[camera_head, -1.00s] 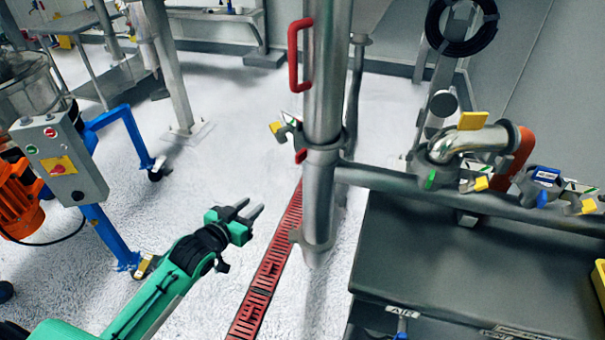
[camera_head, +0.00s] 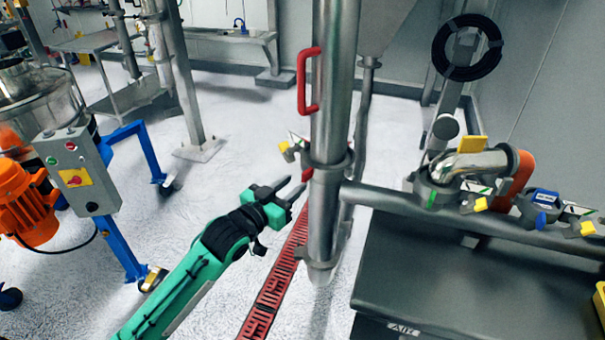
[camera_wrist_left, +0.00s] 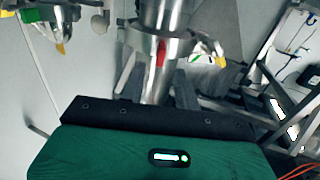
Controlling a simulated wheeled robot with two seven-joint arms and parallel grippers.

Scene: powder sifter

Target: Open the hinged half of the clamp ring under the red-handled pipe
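The grey clamp ring (camera_head: 332,166) wraps the vertical steel pipe (camera_head: 332,110) below its red handle (camera_head: 309,80). A latch with a yellow tip (camera_head: 284,147) sticks out at the ring's left, and a small red tab (camera_head: 307,174) sits at its lower left. My left gripper (camera_head: 296,187) is open and empty, just left of the pipe and slightly below the ring. In the left wrist view, the ring (camera_wrist_left: 178,45) and red tab (camera_wrist_left: 161,52) show beyond the two spread fingers, with the yellow-tipped latch (camera_wrist_left: 220,60) to the right. I cannot tell whether the fingers touch anything. My right gripper is out of view.
A horizontal pipe (camera_head: 450,222) runs right from the vertical pipe, above a dark grey table (camera_head: 440,285). A red floor grate (camera_head: 272,300) lies below. A control box (camera_head: 80,172) with an orange motor (camera_head: 28,205) stands left. The floor between is open.

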